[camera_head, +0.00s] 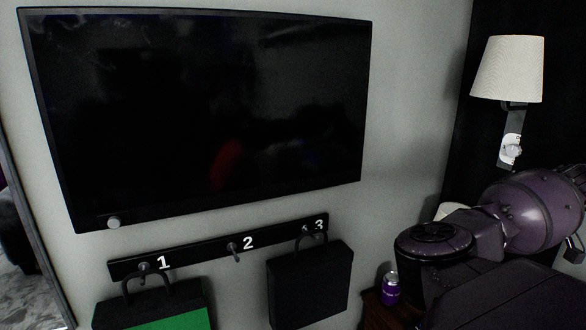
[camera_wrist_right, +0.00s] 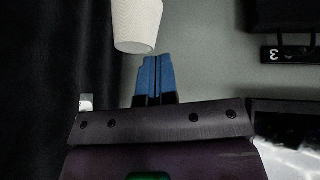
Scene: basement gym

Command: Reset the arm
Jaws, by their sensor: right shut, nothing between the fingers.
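My right arm (camera_head: 470,240) comes in at the lower right of the head view, folded, and its gripper is outside that view. In the right wrist view my right gripper (camera_wrist_right: 153,80) shows two blue fingers lying side by side, shut and empty. They point at the grey wall beside the white lamp shade (camera_wrist_right: 136,24). I cannot tell how far the fingers are from the wall or lamp. My left gripper is not in view.
A wall lamp (camera_head: 508,70) hangs at the upper right. A TV (camera_head: 210,105) is on the wall above a numbered hook rail (camera_head: 205,252). A green-and-black bag (camera_head: 155,308) is under hook 1, and a black bag (camera_head: 311,284) under hook 3. A purple can (camera_head: 391,289) stands beside my arm.

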